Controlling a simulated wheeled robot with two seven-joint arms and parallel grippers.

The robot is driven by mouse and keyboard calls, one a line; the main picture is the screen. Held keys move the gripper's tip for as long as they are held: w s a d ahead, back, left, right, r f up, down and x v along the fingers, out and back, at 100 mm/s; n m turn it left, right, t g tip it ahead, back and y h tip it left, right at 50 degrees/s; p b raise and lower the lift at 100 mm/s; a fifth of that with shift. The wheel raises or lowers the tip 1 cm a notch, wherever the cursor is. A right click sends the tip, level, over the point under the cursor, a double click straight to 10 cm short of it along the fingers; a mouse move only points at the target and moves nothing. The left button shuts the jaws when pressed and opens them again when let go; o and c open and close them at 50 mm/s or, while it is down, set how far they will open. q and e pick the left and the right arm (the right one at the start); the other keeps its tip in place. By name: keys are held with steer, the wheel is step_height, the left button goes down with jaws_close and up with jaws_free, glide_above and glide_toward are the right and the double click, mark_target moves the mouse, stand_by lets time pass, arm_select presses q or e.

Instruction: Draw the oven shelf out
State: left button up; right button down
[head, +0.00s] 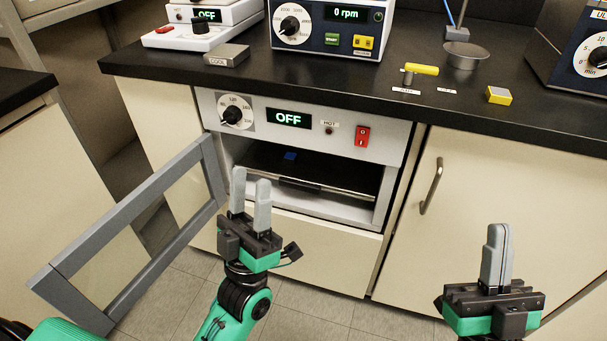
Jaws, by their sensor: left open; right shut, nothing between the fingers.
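The oven (300,110) is built in under the bench, with its display reading OFF. Its framed glass door (130,215) is swung open to the left. The dark oven shelf (335,172) sits inside the cavity, with a small dark bar at its front edge (312,187) and a small blue item (290,155) on it. My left gripper (251,192) is open and empty, in front of the oven's lower left opening, and covers part of it. Whether it touches anything is unclear. My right gripper (497,250) is shut and empty, in front of the right cupboard, apart from the oven.
The black bench top (400,95) overhangs the oven and carries several instruments, a metal dish (465,55) and a yellow block (499,95). A cupboard door with a handle (431,186) is right of the oven. The open door bounds the left side; floor shows below.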

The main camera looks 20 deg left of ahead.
arm_select(q)
steer(key=w+f+n+g+p, duration=0.3)
steer(key=w+f+n+g, duration=0.15)
steer(key=w, duration=0.35)
arm_select(e)
steer(key=w+a+f+g+h+p, duration=0.1)
steer(key=w+f+g+h+p, duration=0.3)
steer(key=f+g, duration=0.6)
arm_select(q)
steer(key=n+g+h+p, duration=0.1)
steer(key=n+g+p, duration=0.3)
steer(key=n+g, duration=0.4)
glide_toward(298, 188)
steer(key=shift+m+g, duration=0.25)
steer(key=shift+m, duration=0.5)
steer(key=w, duration=0.5)
steer(key=w+b, duration=0.1)
steer(key=w, duration=0.3)
steer(key=shift+w+d+r+b, duration=0.15)
steer(key=shift+w+b, duration=0.15)
steer(key=shift+w, duration=0.6)
arm_select(e)
steer(key=s+f+g, duration=0.3)
steer(key=f+g, duration=0.1)
steer(key=f, duration=0.3)
steer(key=s+a+f+g, duration=0.1)
steer(key=s+f+g, duration=0.3)
steer(key=f, duration=0.3)
steer(key=shift+s+f+m, duration=0.25)
steer(key=shift+f+m, duration=0.05)
